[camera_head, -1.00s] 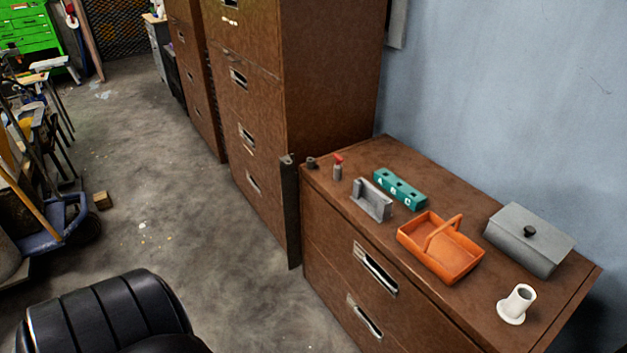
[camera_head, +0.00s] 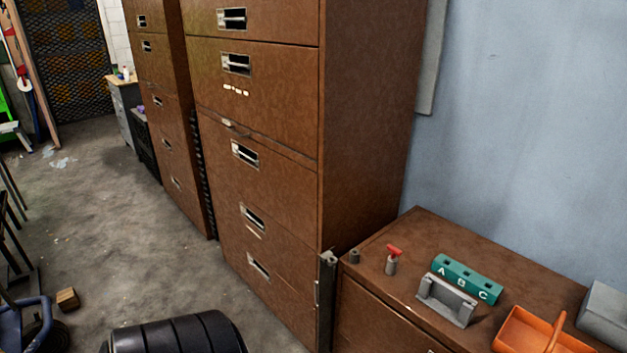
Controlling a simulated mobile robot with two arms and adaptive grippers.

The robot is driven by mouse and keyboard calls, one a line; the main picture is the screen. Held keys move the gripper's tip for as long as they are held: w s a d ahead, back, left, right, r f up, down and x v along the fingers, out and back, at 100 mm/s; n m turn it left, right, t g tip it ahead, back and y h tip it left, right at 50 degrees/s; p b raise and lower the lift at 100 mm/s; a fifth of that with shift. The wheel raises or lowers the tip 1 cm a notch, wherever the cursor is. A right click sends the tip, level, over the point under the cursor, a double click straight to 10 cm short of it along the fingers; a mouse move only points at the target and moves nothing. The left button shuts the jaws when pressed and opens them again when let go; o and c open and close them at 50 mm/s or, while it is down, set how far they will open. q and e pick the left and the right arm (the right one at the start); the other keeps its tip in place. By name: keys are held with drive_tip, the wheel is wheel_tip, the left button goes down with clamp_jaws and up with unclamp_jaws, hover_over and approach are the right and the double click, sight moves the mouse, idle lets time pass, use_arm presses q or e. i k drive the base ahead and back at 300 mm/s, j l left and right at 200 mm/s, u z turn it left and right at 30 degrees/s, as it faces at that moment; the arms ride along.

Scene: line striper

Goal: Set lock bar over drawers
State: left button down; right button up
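A tall brown drawer cabinet (camera_head: 262,192) stands in the middle, its visible drawers looking shut. A narrow dark upright bar (camera_head: 327,300), which looks like the lock bar, stands at its lower right front edge, beside the low cabinet. It does not lie across the drawer fronts that I can see. Its lower end is cut off by the picture. A small grey cylinder with a red top (camera_head: 392,261) and a small dark grey cylinder (camera_head: 354,256) stand on the low cabinet's top near the bar. Neither gripper is in view.
The low brown cabinet (camera_head: 400,228) holds a grey bracket-like holder (camera_head: 447,300), a teal block marked A, B, C (camera_head: 467,278), an orange basket (camera_head: 535,330) and a grey box (camera_head: 606,315). A black ribbed shape (camera_head: 175,335) rises at the bottom. A wooden block (camera_head: 67,298) lies on the open floor.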

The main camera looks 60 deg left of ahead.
sight(328, 261)
drive_tip(key=k+j, duration=0.1)
drive_tip(key=j, duration=0.3)
drive_tip(key=k+j, duration=0.1)
drive_tip(key=j, duration=0.3)
drive_tip(key=k+j+z, duration=0.1)
drive_tip(key=j, duration=0.3)
drive_tip(key=k+j, duration=0.15)
drive_tip(key=j, duration=0.25)
drive_tip(key=k+j, duration=0.15)
drive_tip(key=j, duration=0.25)
drive_tip(key=k+j, duration=0.1)
drive_tip(key=j, duration=0.3)
drive_tip(key=k+j+z, duration=0.1)
drive_tip(key=j, duration=0.3)
